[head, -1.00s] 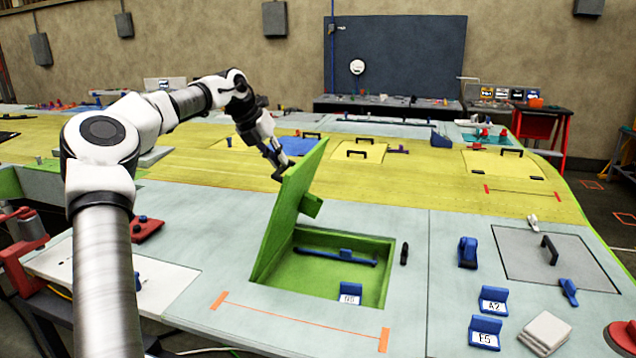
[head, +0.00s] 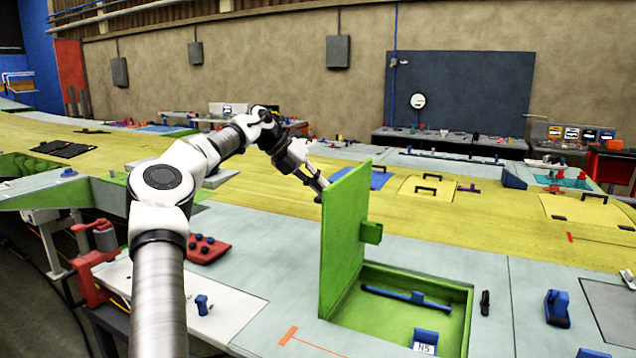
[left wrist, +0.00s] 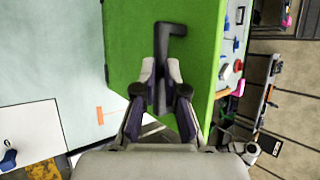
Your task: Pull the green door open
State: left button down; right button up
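The green door (head: 343,240) stands about upright, hinged at the left side of a green recessed box (head: 455,310), which lies open. A small green block (head: 371,232) sticks out from its inner face. My left gripper (head: 318,187) is at the door's outer face, near its upper edge. In the left wrist view the outer face of the green door (left wrist: 125,50) fills the middle, with a dark handle (left wrist: 163,45) on it. There the fingers of my left gripper (left wrist: 162,80) close around the handle's bar. The head view hides the handle. My right gripper is not in view.
A blue bar (head: 407,297) lies in the box, with a blue label holder (head: 425,341) at its front. A red block (head: 205,249) and a white plate (head: 225,305) lie left of the door. Yellow panels with black handles spread behind.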

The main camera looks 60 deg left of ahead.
aim_at(318, 195)
pick_arm(q)
jog(key=c, duration=1.3)
grip_release()
jog(key=f, duration=0.2)
jog(key=shift+s+d+f+g, duration=0.2)
jog(key=shift+f+g, duration=0.1)
jog(key=shift+f, duration=0.1)
jog(key=shift+o, duration=0.9)
jog(key=shift+w+a+f, duration=0.15)
jog(key=shift+o, duration=1.2)
jog(key=shift+a, duration=0.15)
jog(key=shift+c, duration=0.2)
